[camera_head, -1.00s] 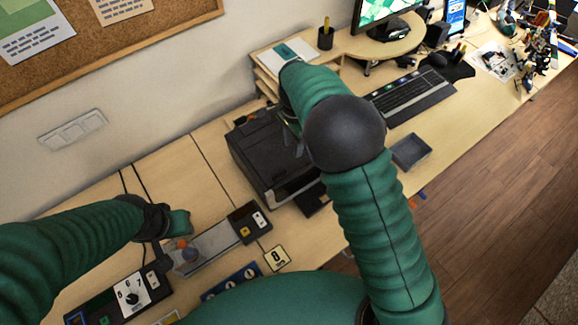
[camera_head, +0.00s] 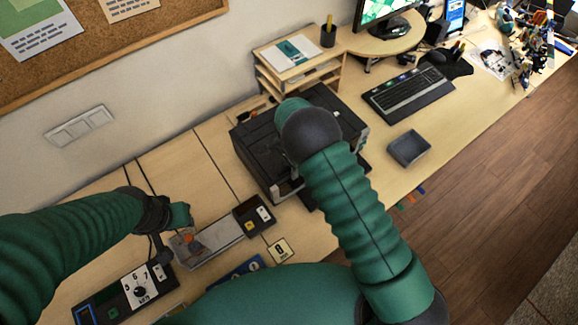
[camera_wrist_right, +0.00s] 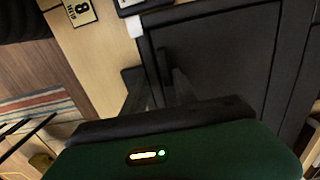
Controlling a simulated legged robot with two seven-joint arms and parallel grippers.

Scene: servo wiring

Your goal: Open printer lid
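The black printer (camera_head: 256,143) stands on the desk, partly hidden behind my right arm. Its dark lid (camera_wrist_right: 222,55) fills much of the right wrist view and looks flat and closed. My right gripper (camera_wrist_right: 152,76) has its two fingers apart, near the lid's edge at the printer's side. I cannot tell whether a finger touches the lid. In the head view the right fingers are mostly hidden by my arm. My left gripper (camera_head: 180,214) is at the left, by a grey device with an orange knob (camera_head: 188,238); its fingers are too small to read.
A wooden shelf (camera_head: 298,68) stands behind the printer. A small black box with switches (camera_head: 254,215) and a number card (camera_head: 280,250) lie in front. The desk's front edge is close by.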

